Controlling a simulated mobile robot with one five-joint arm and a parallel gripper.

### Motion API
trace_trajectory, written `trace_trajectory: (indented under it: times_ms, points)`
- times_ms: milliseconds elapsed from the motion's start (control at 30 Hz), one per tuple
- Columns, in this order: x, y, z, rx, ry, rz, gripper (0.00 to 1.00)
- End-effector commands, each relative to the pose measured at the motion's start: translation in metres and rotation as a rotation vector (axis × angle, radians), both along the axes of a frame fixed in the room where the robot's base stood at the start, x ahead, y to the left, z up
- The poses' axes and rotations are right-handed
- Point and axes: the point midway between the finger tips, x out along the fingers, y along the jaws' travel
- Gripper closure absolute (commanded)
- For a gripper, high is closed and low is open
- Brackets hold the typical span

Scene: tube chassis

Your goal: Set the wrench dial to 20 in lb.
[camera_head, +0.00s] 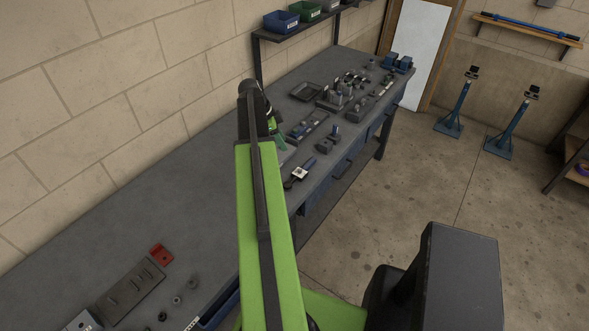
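My green and black arm reaches up the middle of the view over the bench (185,190). My gripper (279,139) shows only as a small green part past the arm's end, partly hidden by the arm; its fingers cannot be made out. A tool with a dark blue handle and a pale square part (299,173) lies near the bench's front edge, to the right of my gripper; it may be the wrench. No dial or scale marks can be read at this size.
Black trays (306,91) and several small tools and blocks lie on the far bench. A grey plate (130,291) and a red block (161,255) lie on the near bench. A shelf with bins (281,21) hangs above. Blue stands (455,108) are on the floor at right.

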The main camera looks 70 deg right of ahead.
Motion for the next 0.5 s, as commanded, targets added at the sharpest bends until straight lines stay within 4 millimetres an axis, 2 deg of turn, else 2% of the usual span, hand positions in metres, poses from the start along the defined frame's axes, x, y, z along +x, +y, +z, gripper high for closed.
trace_trajectory:
  times_ms: [33,500]
  points:
    - [-0.002,-0.001,-0.014,0.000,0.000,0.000,0.63]
    - [-0.033,-0.019,-0.108,0.001,0.001,0.003,0.63]
